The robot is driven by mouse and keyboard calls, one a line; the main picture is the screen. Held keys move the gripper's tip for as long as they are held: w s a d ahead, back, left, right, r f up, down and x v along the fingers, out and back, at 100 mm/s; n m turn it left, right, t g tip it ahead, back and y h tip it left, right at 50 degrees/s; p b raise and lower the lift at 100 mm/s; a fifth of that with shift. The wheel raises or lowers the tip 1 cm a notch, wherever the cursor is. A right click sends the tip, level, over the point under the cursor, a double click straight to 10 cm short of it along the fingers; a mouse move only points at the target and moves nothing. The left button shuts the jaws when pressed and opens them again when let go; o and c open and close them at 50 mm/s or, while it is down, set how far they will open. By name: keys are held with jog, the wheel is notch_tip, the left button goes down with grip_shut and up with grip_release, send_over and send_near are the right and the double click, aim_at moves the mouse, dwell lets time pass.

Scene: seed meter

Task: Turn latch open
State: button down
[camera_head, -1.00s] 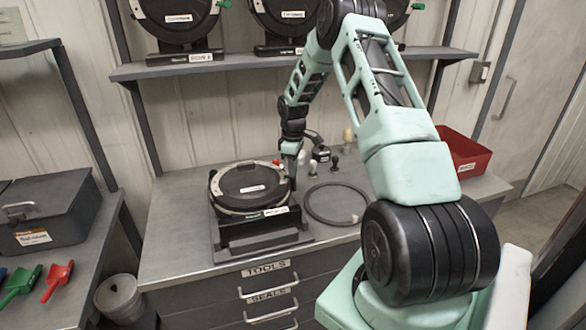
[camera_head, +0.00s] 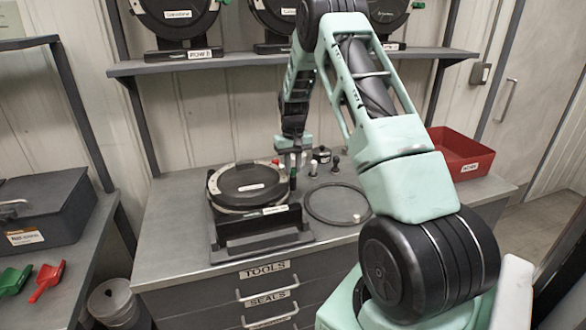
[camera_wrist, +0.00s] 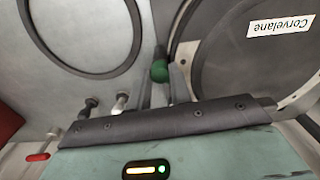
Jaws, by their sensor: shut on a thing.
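The seed meter (camera_head: 248,187) is a round black-lidded disc housing on a dark stand on the grey bench, and its label reads in the wrist view (camera_wrist: 279,27). Its latch, a dark lever with a green knob (camera_wrist: 160,71), is at the housing's edge, on the right side in the head view (camera_head: 293,182). My gripper (camera_head: 293,163) reaches down from above at that edge. In the wrist view its narrow fingers (camera_wrist: 164,92) are shut at the green knob. The exact contact is partly hidden by the gripper body.
A black ring (camera_head: 337,203) lies right of the meter. Several small knobbed tools stand behind it, including a dark one (camera_head: 335,164). A red bin (camera_head: 460,155) is at the back right.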

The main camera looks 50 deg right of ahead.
aim_at(293, 168)
jog(key=m, duration=0.6)
jog(key=shift+b, duration=0.4)
jog(key=shift+m, duration=0.3)
jog(key=c, duration=1.3)
grip_release()
jog(key=shift+o, duration=0.2)
notch_tip(293, 168, up, 18)
jog(key=b, duration=0.3)
jog(key=shift+f+b, duration=0.25)
jog(key=shift+b, duration=0.05)
